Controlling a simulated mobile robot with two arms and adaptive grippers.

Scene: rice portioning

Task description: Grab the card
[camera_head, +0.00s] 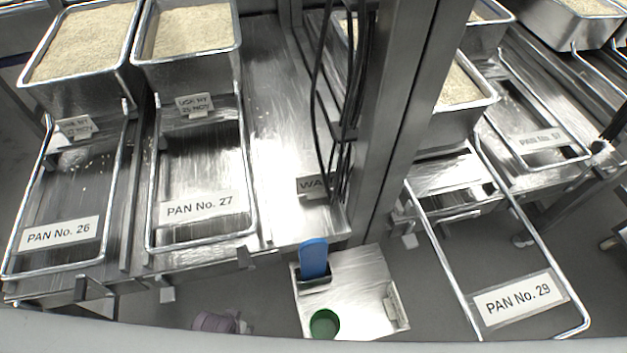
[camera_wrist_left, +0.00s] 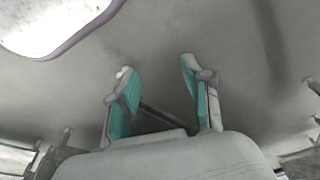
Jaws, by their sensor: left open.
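Several white cards show in the head view. One reading "USE BY 25 NOV" (camera_head: 195,104) is at the front of the pan above the PAN No. 27 label. A similar card (camera_head: 75,127) is at the pan above PAN No. 26. A card starting "WA" (camera_head: 312,185) is partly hidden by black cables. A small pale card-like piece (camera_head: 392,304) is at the right of the low steel stand. Which one is meant I cannot tell. My left gripper (camera_wrist_left: 155,70) is open, with nothing between its teal pads. My right gripper is not in view.
Rice-filled pans (camera_head: 85,45) stand on the steel counter (camera_head: 275,100). A steel post (camera_head: 385,130) rises mid-view. The low stand (camera_head: 350,270) holds a blue item (camera_head: 314,258) and a green cup (camera_head: 324,323). Wire rails (camera_head: 150,200) stick out in front of the pans.

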